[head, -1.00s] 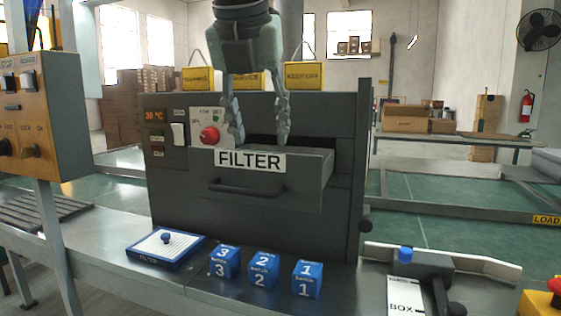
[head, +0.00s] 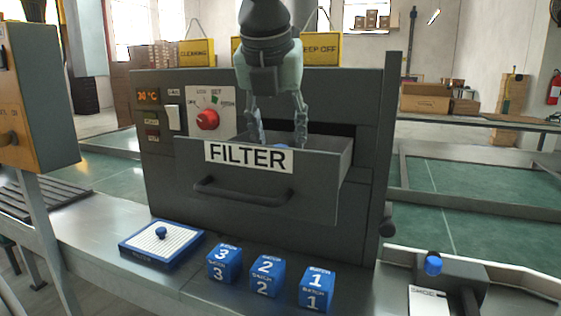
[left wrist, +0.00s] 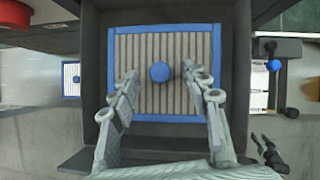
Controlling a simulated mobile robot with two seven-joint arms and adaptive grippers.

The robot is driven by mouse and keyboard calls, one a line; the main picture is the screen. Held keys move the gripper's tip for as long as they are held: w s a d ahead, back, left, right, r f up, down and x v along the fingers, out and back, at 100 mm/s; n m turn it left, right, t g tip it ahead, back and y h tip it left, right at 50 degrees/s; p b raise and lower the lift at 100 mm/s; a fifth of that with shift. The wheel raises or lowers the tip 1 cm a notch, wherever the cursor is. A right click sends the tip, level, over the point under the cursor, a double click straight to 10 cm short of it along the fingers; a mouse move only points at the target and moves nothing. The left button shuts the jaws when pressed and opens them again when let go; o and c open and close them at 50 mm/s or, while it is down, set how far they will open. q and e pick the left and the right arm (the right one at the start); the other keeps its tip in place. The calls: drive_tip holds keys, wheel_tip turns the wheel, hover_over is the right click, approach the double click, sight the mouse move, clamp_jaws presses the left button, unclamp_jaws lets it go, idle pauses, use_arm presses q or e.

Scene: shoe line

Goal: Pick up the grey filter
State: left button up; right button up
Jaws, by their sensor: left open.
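The grey filter (left wrist: 147,98) lies flat in the open drawer. It is a pleated grey panel with a blue frame and a round blue knob (left wrist: 159,72). In the head view the drawer (head: 300,205), labelled FILTER, hides all but a bit of blue. My left gripper (head: 279,140) points down into the drawer, open. In the left wrist view its fingers (left wrist: 159,82) stand on either side of the knob, apart from it. My right gripper is not in the head view.
A white filter with a blue frame (head: 180,238) lies on the bench at left. Several blue numbered cubes (head: 266,276) stand in front of the drawer. The drawer walls closely surround the filter. A control box (head: 30,100) stands at far left.

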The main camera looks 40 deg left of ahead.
use_arm(q)
drive_tip(key=shift+x, duration=0.75)
clamp_jaws()
drive_tip(key=shift+r, duration=0.1)
